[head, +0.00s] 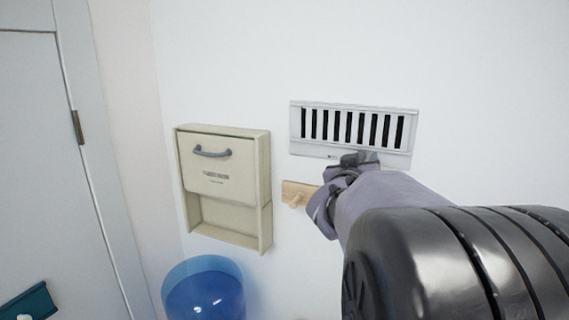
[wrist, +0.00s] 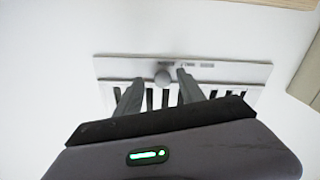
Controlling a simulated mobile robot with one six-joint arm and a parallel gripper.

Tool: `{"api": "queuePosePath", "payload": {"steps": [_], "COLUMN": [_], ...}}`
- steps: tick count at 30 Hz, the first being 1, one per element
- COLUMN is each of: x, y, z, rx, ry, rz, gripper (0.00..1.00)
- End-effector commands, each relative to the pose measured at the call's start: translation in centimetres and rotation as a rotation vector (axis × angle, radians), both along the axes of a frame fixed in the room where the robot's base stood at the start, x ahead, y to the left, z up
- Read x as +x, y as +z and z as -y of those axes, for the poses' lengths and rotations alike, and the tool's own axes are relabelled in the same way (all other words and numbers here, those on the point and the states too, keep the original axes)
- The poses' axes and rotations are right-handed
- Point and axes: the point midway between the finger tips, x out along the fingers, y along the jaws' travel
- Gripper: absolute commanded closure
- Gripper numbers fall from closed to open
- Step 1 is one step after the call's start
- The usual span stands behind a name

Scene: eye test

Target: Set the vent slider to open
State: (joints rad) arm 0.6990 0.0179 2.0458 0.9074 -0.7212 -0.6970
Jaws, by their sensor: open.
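The white vent (head: 300,125) is on the wall right of centre in the head view, with dark slots showing between its bars. In the wrist view the vent (wrist: 262,72) lies across the middle, with small markings along one edge. A round grey slider knob (wrist: 163,78) stands out near that edge. My gripper (wrist: 159,76) is open, one finger on each side of the knob, with visible gaps. I cannot tell how deep the fingertips reach. In the head view my gripper (head: 352,160) is at the vent's lower edge and the knob is hidden.
A beige wall box (head: 223,165) with a grey handle hangs left of the vent. A wooden peg board (head: 292,190) is just below and left of my gripper. A blue translucent bin (head: 205,290) stands below. A door (head: 45,150) is at the left, with a teal object (head: 28,303) low down.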

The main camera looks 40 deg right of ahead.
Motion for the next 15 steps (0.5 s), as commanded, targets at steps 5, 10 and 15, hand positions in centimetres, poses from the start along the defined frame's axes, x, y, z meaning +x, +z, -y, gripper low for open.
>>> {"api": "queuePosePath", "payload": {"steps": [5,10,15], "x": [-1.4,-4.0,-6.3], "y": [-0.1,0.0,0.1], "z": [-2.9,-7.8,-12.1], "rx": [-0.001,-0.001,0.000], "ry": [0.003,0.005,0.005], "rz": [0.003,0.004,0.004], "gripper": [0.54,0.54,0.54]}}
